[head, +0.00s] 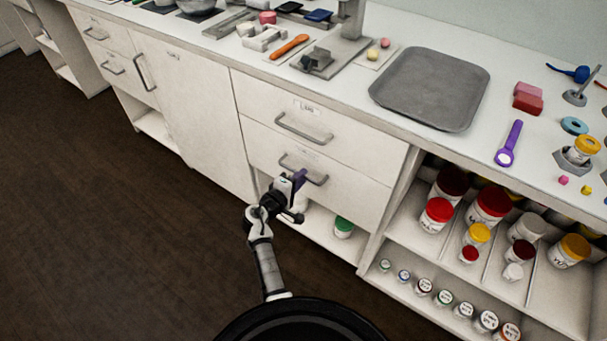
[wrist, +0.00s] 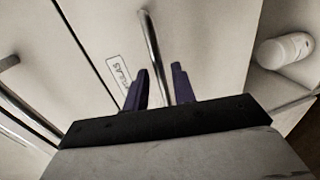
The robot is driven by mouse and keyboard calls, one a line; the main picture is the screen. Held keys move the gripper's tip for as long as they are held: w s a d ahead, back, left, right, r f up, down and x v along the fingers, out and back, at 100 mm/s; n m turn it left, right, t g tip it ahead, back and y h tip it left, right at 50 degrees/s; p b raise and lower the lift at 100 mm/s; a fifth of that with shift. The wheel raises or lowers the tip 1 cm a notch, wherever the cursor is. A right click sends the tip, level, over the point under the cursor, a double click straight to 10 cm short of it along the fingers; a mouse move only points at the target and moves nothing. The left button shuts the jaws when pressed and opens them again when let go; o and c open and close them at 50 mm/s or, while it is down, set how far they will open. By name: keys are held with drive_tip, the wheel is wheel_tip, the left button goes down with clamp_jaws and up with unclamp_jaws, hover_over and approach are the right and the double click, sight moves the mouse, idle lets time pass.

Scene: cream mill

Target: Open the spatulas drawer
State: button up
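The spatulas drawer (head: 345,193) is the lower of two white drawers in the middle of the counter front. It is shut, flush with the cabinet. Its grey bar handle (head: 318,180) is partly hidden by my gripper (head: 298,182). In the wrist view, a label ending in "ULAS" (wrist: 119,75) is on the drawer front, seen sideways. The handle (wrist: 151,45) runs between the two purple fingers of my gripper (wrist: 159,82). The fingers are apart, one on each side of the bar, with gaps showing.
Below is an open shelf with a green-lidded jar (head: 343,228). An open shelf unit with several jars (head: 437,214) stands to the right. The brown floor (head: 110,220) at left is clear.

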drive_tip(key=shift+x, duration=1.15)
clamp_jaws()
